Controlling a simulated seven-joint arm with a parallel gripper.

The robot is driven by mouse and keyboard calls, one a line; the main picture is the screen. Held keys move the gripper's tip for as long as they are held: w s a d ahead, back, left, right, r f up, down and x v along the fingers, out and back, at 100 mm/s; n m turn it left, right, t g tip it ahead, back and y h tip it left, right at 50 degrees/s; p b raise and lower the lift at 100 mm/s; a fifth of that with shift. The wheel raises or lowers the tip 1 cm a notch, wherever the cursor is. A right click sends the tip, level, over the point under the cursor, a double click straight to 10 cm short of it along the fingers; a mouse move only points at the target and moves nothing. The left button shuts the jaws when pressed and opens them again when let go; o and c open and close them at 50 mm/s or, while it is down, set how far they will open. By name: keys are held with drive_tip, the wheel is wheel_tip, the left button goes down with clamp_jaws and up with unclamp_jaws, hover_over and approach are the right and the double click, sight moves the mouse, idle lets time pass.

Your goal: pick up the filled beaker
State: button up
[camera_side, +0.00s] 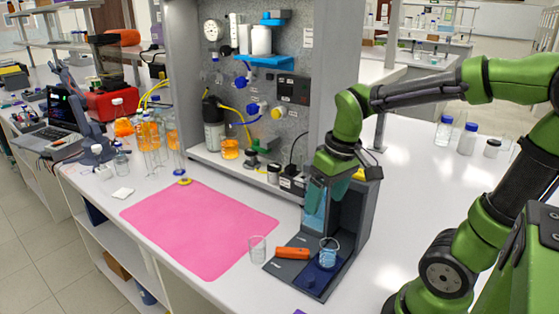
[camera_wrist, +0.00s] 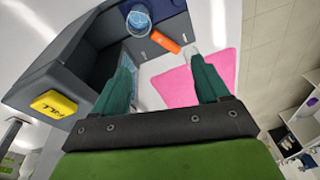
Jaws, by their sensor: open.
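The filled beaker (camera_side: 328,252) holds pale blue liquid and stands upright on the dark base of the grey fill station (camera_side: 352,225). It shows at the top of the wrist view (camera_wrist: 139,19), beyond my fingertips. My gripper (camera_wrist: 161,58) is open, with two green fingers apart and nothing between them gripped. In the side view, it is high by the station's top, above the beaker and apart from it; its fingertips are hard to make out there. A clear, seemingly empty beaker (camera_side: 258,248) stands on the bench left of the station.
An orange block (camera_side: 292,253) lies beside the filled beaker. A yellow FILL button (camera_wrist: 54,103) is on the station. A pink mat (camera_side: 200,229) lies left, mostly clear. Bottles and orange-filled glassware (camera_side: 147,135) stand farther back. The station's walls rise behind the beaker.

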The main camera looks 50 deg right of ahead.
sight(328, 253)
drive_tip(key=f+n, duration=0.1)
drive_tip(key=f, duration=0.4)
drive_tip(key=d+f+g, duration=0.1)
drive_tip(key=f, duration=0.5)
drive_tip(key=d+f+n+g, duration=0.1)
drive_tip(key=f, duration=0.5)
drive_tip(key=shift+s+d+n, duration=0.1)
drive_tip(key=shift+s+n, duration=0.2)
drive_tip(key=shift+s, duration=0.1)
drive_tip(key=shift+c, duration=0.2)
drive_tip(key=shift+r, duration=0.1)
drive_tip(key=c, duration=1.1)
